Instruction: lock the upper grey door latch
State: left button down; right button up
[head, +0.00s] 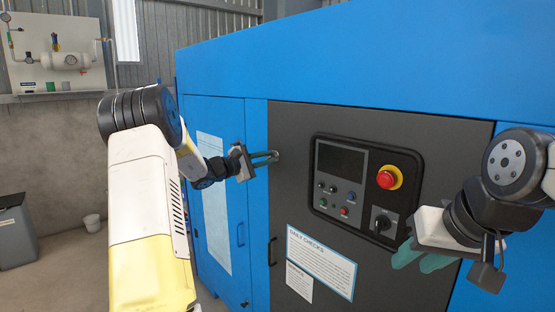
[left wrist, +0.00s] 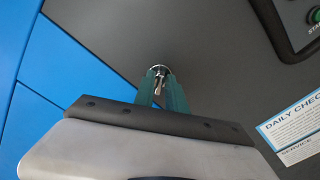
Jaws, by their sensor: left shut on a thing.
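The grey door (head: 290,200) is closed in the blue cabinet. The upper latch, a small metal piece with a round dark base (left wrist: 159,70), sits near the door's upper left edge in the left wrist view. My left gripper (head: 276,157) reaches it from the left, with its green fingers on either side of the latch's silver handle; it also shows in the left wrist view (left wrist: 161,80). It is shut on the latch. In the head view the fingertips hide the latch. My right gripper (head: 421,262) hangs at the lower right, its two green fingers apart and empty, in front of the cabinet.
A control panel (head: 342,160) with a red stop button (head: 386,180) and a rotary switch (head: 382,222) is right of the latch. A black door handle (head: 272,251) and a daily-checks sign (head: 321,262) are below. A blue door (head: 215,120) adjoins on the left.

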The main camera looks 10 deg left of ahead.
pick_arm(q)
jog(key=m, duration=0.6)
jog(key=shift+f, duration=0.1)
dwell(0.5)
jog(key=c, duration=1.5)
grip_release()
jog(key=shift+c, duration=0.2)
jog(key=v, duration=0.7)
jog(key=shift+s+a, duration=0.25)
jog(key=shift+s, duration=0.1)
